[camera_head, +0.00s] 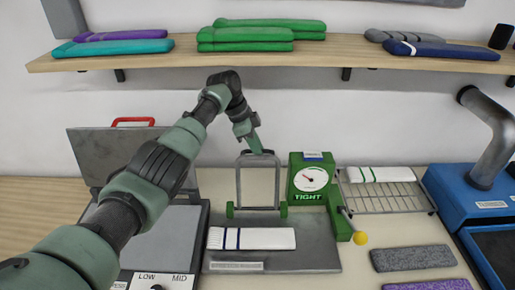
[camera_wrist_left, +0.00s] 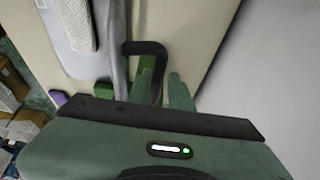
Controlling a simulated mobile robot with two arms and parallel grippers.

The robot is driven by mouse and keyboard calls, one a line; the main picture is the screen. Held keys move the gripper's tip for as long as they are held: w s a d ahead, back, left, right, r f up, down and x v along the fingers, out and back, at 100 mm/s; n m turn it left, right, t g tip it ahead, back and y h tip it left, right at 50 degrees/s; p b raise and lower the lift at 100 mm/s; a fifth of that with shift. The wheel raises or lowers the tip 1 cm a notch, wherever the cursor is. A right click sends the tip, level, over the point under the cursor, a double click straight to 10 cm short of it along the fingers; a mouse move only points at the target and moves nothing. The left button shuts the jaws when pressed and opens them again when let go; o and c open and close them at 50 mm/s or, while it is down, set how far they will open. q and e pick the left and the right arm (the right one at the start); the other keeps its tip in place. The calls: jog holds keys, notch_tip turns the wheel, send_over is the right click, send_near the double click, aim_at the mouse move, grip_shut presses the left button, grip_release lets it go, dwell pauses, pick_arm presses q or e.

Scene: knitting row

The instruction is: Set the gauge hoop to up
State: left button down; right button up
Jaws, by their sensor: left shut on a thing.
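The gauge hoop (camera_head: 239,187) is a grey metal frame with a dark top bar. It stands upright between two small green blocks at the back of the grey gauge board (camera_head: 310,259). My left gripper (camera_head: 256,146) reaches it from above and is shut on its top bar. In the left wrist view, the hoop's black bar (camera_wrist_left: 146,47) passes by the fingers of my left gripper (camera_wrist_left: 163,88). A white swatch with dark stripes (camera_head: 270,239) lies on the board in front of the hoop. The green gauge box (camera_head: 324,200) beside it has a round dial and reads TIGHT.
A lever with a yellow knob (camera_head: 360,238) sticks out right of the box. A wire rack (camera_head: 400,200) holds a white swatch with green stripes. A blue machine (camera_head: 470,195) stands right, an open press (camera_head: 165,240) left. A shelf (camera_head: 320,52) with folded knits runs above.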

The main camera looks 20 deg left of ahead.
pick_arm(q)
jog(key=shift+w+a, duration=0.4)
jog(key=shift+a, duration=0.05)
jog(key=c, duration=1.5)
grip_release()
jog(key=shift+o, duration=0.2)
jog(key=shift+w+a+f, duration=0.15)
jog(key=shift+w+f, duration=0.45)
jog(key=shift+w, duration=0.15)
jog(key=shift+r, duration=0.25)
pick_arm(e)
jog(key=shift+w, duration=0.35)
pick_arm(q)
jog(key=shift+r, duration=0.1)
